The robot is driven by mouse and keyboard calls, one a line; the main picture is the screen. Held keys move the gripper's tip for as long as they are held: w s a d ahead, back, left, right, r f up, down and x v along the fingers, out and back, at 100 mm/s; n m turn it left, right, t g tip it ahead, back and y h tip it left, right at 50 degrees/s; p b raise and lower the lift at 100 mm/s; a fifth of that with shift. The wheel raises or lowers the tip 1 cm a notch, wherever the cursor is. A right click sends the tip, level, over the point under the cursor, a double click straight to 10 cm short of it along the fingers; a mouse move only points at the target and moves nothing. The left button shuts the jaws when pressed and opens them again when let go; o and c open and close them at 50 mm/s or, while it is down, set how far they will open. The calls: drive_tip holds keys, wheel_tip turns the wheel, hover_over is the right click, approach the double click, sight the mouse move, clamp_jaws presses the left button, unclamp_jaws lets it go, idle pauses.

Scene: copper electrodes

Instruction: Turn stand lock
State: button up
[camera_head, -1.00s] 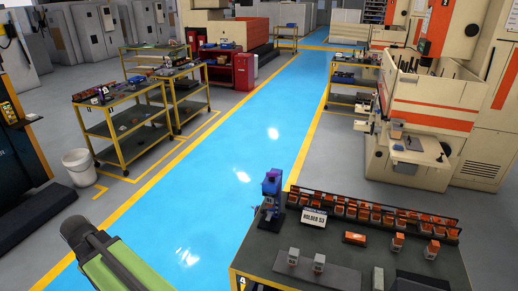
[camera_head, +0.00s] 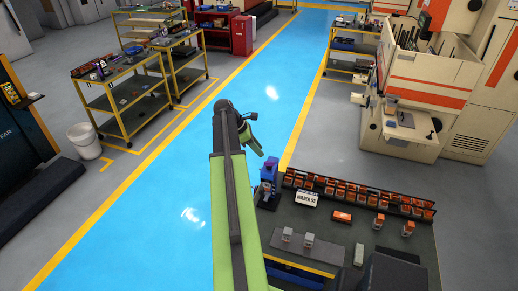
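The blue stand (camera_head: 268,171) with a purple top is upright on the left end of the dark workbench (camera_head: 318,225). Its lock is too small to make out. My green and black arm reaches up the middle of the view. My gripper (camera_head: 258,149) is at its far end, above and just left of the stand in the picture. I cannot tell whether it touches the stand. Its fingers are too small to tell open from shut.
A rack of orange-topped electrode holders (camera_head: 350,192) runs along the bench's back edge, with a white label sign (camera_head: 306,198) in front. Several grey and orange blocks stand on the bench. The blue aisle floor (camera_head: 150,230) to the left is clear.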

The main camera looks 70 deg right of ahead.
drive_tip(key=shift+b+x, duration=3.35)
drive_tip(key=shift+x, duration=0.7)
drive_tip(key=shift+w, duration=0.1)
clamp_jaws()
drive_tip(key=shift+a, duration=0.1)
